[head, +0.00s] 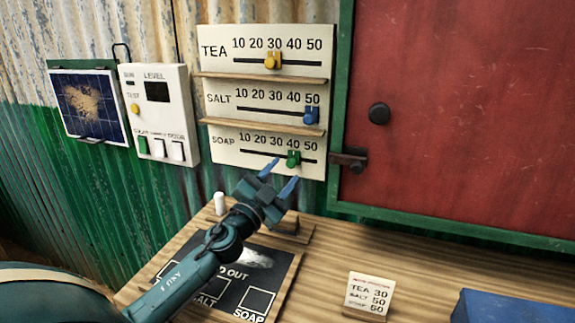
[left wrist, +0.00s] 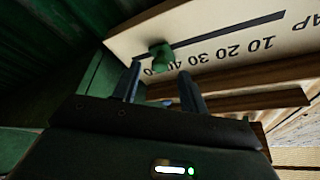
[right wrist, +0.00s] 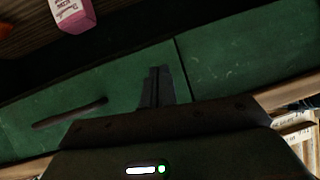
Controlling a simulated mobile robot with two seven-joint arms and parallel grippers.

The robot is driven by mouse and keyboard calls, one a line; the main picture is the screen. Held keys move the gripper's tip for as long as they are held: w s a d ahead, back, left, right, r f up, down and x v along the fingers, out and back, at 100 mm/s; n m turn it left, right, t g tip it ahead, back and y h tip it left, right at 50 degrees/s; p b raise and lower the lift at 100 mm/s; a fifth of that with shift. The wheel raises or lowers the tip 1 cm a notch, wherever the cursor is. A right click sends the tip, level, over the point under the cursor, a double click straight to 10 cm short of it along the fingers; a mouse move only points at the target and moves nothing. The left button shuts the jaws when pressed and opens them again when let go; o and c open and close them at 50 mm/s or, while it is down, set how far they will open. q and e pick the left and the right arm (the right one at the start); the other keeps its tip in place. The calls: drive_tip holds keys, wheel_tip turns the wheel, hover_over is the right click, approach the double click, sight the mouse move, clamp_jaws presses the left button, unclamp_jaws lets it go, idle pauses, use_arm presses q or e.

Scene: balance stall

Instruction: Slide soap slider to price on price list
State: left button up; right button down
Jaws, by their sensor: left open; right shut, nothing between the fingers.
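The green soap slider (head: 293,159) sits near the 40 mark on the soap row of the white price board (head: 228,150). The yellow tea slider (head: 270,62) is near 30 and the blue salt slider (head: 311,116) near 50. The small price list (head: 368,293) seems to read tea 30, salt 50, soap 50; its soap line is blurred. My left gripper (head: 282,175) is open just below and in front of the soap slider. In the left wrist view the slider (left wrist: 161,57) shows just beyond the fingertips, apart from them. My right gripper (right wrist: 158,72) is shut and empty.
Wooden ledges (head: 262,129) separate the board's rows. A red shutter with a green frame (head: 337,200) and latch (head: 348,160) stands right of the board. A white switch box (head: 160,112) is at left. A blue box (head: 510,308) lies on the counter at right.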

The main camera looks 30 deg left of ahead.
sight(292, 160)
use_arm(q)
drive_tip(key=shift+x, duration=1.3)
drive_tip(key=shift+c, duration=0.4)
clamp_jaws()
